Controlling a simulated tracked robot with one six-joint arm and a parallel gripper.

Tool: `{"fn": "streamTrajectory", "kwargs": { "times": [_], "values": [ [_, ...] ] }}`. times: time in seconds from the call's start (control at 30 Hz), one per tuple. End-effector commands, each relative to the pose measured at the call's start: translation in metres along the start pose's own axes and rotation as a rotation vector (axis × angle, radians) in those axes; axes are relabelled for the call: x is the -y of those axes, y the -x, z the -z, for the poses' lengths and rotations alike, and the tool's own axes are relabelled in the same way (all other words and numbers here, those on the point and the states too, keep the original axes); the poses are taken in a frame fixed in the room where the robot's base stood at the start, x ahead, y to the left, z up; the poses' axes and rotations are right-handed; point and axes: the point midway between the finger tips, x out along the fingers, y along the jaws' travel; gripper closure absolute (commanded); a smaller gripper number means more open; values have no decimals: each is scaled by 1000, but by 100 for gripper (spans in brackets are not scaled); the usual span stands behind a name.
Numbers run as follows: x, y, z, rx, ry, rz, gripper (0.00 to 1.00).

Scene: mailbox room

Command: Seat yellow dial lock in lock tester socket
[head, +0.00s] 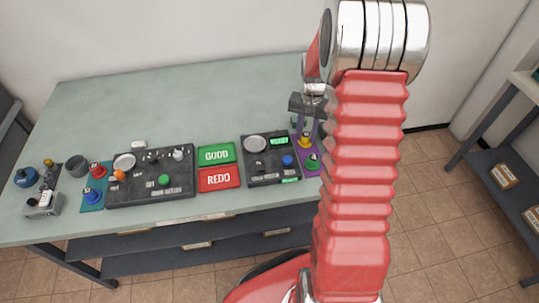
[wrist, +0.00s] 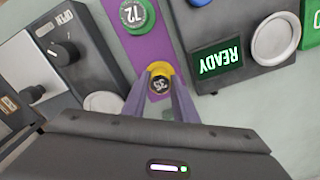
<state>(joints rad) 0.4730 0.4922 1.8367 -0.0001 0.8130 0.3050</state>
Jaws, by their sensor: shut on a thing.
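The yellow dial lock (wrist: 160,76) is between my gripper's fingertips (wrist: 160,92) in the wrist view, its dark numbered face showing. My gripper is shut on it, over the edge of a purple mat (wrist: 145,43). I cannot tell whether the lock is lifted off the mat. In the head view the lock (head: 305,141) shows as a small yellow spot below my gripper (head: 307,130). A dark device with a knob marked OPEN (wrist: 65,52) is at the wrist view's left. Its socket cannot be made out, and I cannot tell whether it is the lock tester.
A green dial lock (wrist: 137,15) marked 72 sits close by on the mat. A dark panel (head: 270,172) with a READY screen (wrist: 217,60) stands beside it. Green GOOD (head: 216,154) and red REDO (head: 219,179) pads lie farther left. The table's back is clear.

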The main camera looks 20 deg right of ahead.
Motion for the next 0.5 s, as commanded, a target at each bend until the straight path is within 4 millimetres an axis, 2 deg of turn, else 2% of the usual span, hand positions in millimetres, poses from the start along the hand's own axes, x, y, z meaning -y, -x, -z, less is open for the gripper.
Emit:
{"fn": "streamTrajectory", "kwargs": {
  "times": [0.5],
  "values": [
    [0,22,0,-1,0,0,97]
  ]
}}
